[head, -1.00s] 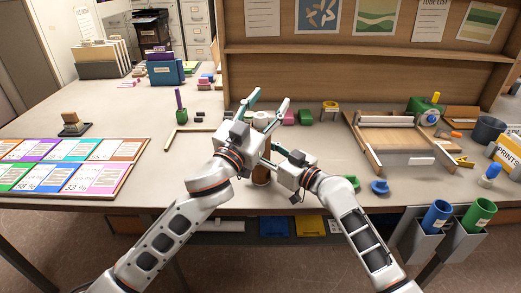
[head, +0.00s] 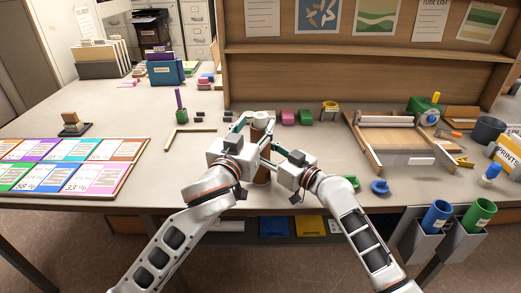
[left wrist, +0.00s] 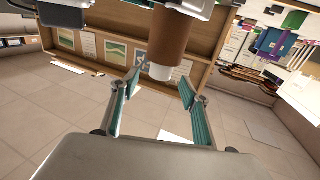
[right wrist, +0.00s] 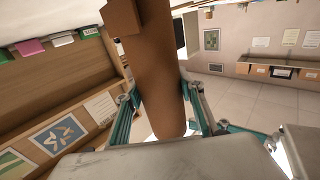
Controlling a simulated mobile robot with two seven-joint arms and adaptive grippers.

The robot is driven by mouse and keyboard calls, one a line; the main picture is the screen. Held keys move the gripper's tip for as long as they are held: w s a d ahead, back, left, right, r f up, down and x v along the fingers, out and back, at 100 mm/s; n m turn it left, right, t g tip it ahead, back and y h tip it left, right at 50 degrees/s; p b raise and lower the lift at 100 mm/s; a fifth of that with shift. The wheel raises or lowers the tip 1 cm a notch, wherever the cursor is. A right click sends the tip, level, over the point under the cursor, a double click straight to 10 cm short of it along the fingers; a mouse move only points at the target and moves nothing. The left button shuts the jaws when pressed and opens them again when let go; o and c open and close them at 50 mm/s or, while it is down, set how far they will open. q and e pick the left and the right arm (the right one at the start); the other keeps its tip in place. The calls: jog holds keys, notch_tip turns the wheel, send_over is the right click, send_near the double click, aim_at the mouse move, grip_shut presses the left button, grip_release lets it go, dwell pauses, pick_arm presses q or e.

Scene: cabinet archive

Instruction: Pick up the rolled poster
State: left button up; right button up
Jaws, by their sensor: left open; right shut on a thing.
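A brown tube (head: 262,172) stands roughly upright near the table's front edge, with a white rolled end (head: 260,114) at its top, which looks like the rolled poster. In the left wrist view the white end (left wrist: 160,72) sticks out of the brown tube (left wrist: 177,40). My right gripper (right wrist: 158,96) is shut around the brown tube (right wrist: 150,65). My left gripper (head: 256,124) is open near the top of the tube. In its wrist view the white end is just beyond and between the spread fingers (left wrist: 162,85), apart from them.
Pink and green blocks (head: 289,117) sit behind the grippers. A wooden trimmer board (head: 400,143) is at right, with a blue knob (head: 380,187) in front. Colour charts (head: 75,165) lie at left. The table between charts and arms is mostly clear.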

aim_at(258, 119)
pick_arm(q)
jog(key=shift+x, duration=2.75)
jog(key=shift+r, duration=0.2)
grip_shut()
